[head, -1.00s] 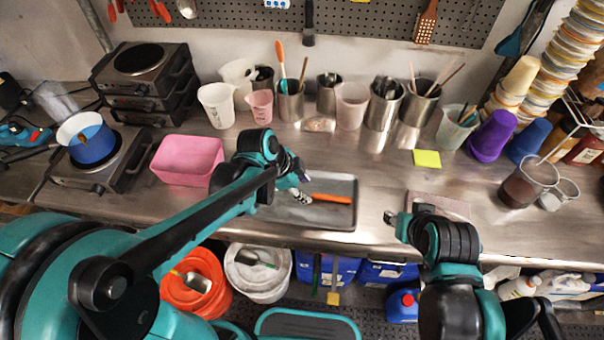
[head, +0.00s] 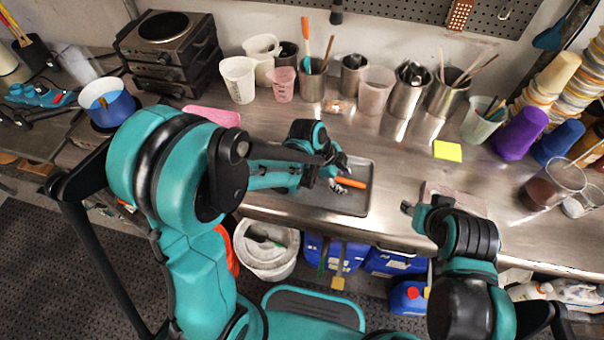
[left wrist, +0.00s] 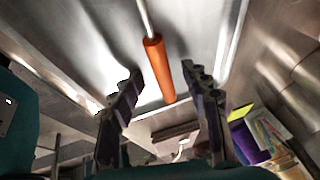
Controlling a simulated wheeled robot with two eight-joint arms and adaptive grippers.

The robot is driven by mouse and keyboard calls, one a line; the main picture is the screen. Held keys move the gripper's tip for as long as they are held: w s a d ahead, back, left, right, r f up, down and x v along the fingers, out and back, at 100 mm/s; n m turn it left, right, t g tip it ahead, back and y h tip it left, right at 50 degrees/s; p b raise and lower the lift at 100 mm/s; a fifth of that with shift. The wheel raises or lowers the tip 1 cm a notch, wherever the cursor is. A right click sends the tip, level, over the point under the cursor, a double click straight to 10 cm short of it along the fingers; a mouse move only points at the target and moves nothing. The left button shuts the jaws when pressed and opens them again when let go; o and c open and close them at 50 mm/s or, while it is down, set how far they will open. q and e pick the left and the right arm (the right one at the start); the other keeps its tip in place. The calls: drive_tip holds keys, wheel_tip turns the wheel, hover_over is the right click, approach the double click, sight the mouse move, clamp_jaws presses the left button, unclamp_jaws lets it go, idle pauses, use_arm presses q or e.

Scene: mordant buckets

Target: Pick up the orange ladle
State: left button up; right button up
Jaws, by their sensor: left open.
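The orange ladle lies in a shallow grey metal tray (head: 342,205) on the counter. Its orange handle (head: 354,183) shows in the head view. In the left wrist view the handle (left wrist: 158,68) joins a thin metal rod; the ladle's bowl is not visible. My left gripper (head: 343,177) is open over the tray, at the left end of the visible handle. In the left wrist view its two fingers (left wrist: 160,85) stand on either side of the handle, with gaps showing. My right gripper (head: 409,208) is at the counter's front edge, right of the tray; its jaws are too small to read.
A pink tub (head: 213,115) is partly hidden behind my left arm. Cups and metal utensil holders (head: 311,83) line the back. A yellow note (head: 447,151) lies on the counter. A purple cup (head: 519,132) stands at right. Open counter lies between tray and holders.

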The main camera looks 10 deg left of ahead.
use_arm(q)
drive_tip(key=shift+a, duration=0.1)
clamp_jaws()
drive_tip(key=shift+r, duration=0.5)
drive_tip(key=r, duration=0.1)
drive_tip(key=r+p, duration=0.1)
drive_tip(key=d+r+p, duration=0.1)
drive_tip(key=r, duration=0.1)
drive_tip(key=shift+s, duration=0.35)
drive_tip(key=s+d+r+p, duration=0.3)
drive_tip(key=s+d+r, duration=0.3)
drive_tip(key=d, duration=0.2)
drive_tip(key=shift+s, duration=0.4)
